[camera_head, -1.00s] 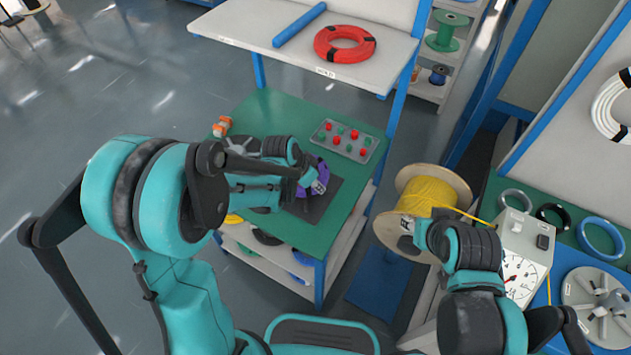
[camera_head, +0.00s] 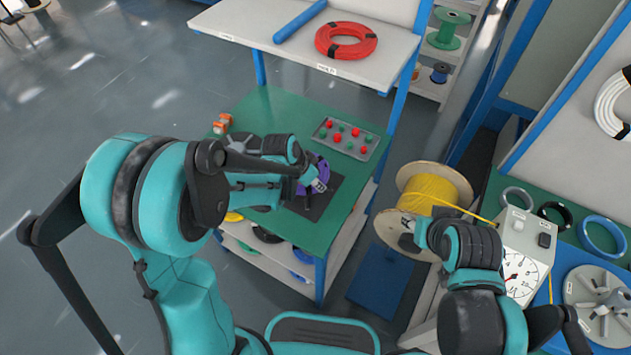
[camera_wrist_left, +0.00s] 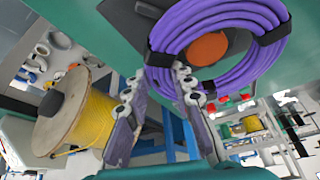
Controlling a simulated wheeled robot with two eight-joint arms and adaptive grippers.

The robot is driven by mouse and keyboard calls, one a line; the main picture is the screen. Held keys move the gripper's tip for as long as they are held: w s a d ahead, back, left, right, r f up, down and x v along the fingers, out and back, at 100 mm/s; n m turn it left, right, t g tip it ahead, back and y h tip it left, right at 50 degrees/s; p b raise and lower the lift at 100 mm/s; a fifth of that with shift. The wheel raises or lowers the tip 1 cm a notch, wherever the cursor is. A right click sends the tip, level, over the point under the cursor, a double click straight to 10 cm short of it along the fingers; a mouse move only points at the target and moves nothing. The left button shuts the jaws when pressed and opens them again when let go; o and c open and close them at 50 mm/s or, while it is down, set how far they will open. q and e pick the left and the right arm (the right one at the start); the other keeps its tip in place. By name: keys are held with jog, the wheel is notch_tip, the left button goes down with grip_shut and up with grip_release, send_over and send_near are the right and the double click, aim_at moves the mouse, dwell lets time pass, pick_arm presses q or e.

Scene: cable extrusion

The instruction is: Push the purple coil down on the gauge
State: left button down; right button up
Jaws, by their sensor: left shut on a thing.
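The purple coil (camera_wrist_left: 163,62), bound with black bands, lies over a dark plate on the green table. In the head view the coil (camera_head: 323,168) is partly hidden by my left gripper (camera_head: 317,185). In the left wrist view an orange disc (camera_wrist_left: 208,49) shows through the coil's middle; I cannot tell whether it is part of the gauge. My left gripper (camera_wrist_left: 158,78) is shut on the coil's near edge, though its fingers look spread. A white box with a round dial (camera_head: 522,272) stands at the right. My right gripper (camera_head: 408,240) is beside the yellow spool, its fingers unclear.
A red coil (camera_head: 345,40) and blue tube (camera_head: 299,21) lie on the upper shelf. The yellow cable spool (camera_head: 432,190) stands to the right, near a blue ring (camera_head: 603,236).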

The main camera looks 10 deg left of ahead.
pick_arm(q)
jog(key=shift+f, duration=0.1)
jog(key=shift+f+b, duration=1.95)
jog(key=shift+f, duration=0.1)
jog(key=shift+f+b, duration=0.45)
jog(key=shift+b, duration=0.05)
dwell(0.4)
jog(key=c, duration=1.2)
grip_release()
jog(key=shift+r, duration=0.1)
